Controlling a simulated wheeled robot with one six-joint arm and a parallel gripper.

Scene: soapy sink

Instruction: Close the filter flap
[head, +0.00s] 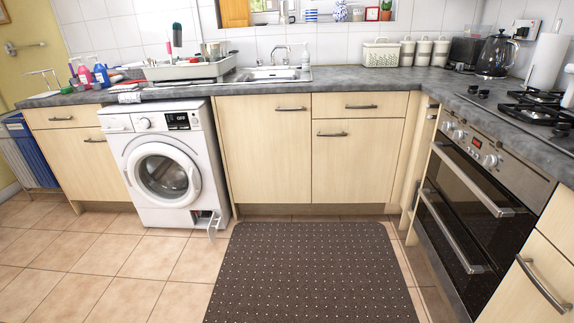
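A white washing machine (165,165) stands under the worktop at the left, its round door shut. At its lower right front corner the small filter flap (212,227) hangs open, sticking out and down near the floor. Behind it the filter opening (204,217) shows as a small dark recess with something red inside. My gripper does not show in this view, so its state is hidden.
A dark dotted mat (312,270) lies on the tiled floor to the right of the flap. Tiles (110,275) before the machine are clear. Wooden cupboards (265,155) stand to its right, an oven (470,215) at far right, a blue bin (35,155) at far left.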

